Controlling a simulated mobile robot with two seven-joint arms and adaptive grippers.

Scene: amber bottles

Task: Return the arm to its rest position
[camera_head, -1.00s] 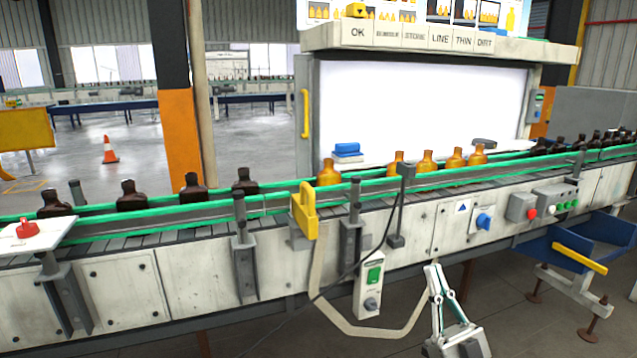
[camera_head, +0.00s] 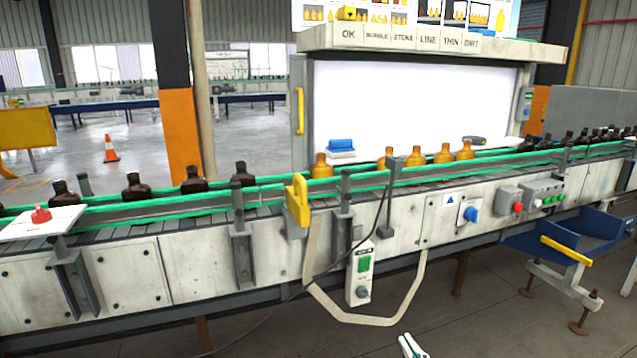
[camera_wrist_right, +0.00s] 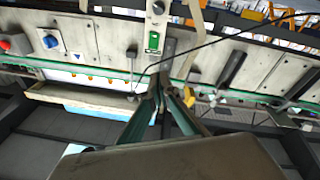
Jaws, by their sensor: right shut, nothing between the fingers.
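My right gripper (camera_head: 412,346) shows only its fingertips at the bottom edge of the head view, right of centre. It is shut and empty, low in front of the conveyor and apart from it. In the right wrist view its two fingers (camera_wrist_right: 160,108) come together at the middle. My left gripper is not in view. Amber bottles (camera_head: 442,154) stand upright on the conveyor (camera_head: 130,221) before the white lit panel (camera_head: 415,105). Dark bottles (camera_head: 137,187) stand to the left on the same belt.
A control box with a green button (camera_head: 362,267) hangs on the conveyor's front, with a looped strap (camera_head: 352,318) beside it. A yellow bracket (camera_head: 297,202) and a red button on a white plate (camera_head: 41,214) stick out in front. The floor before the conveyor is clear.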

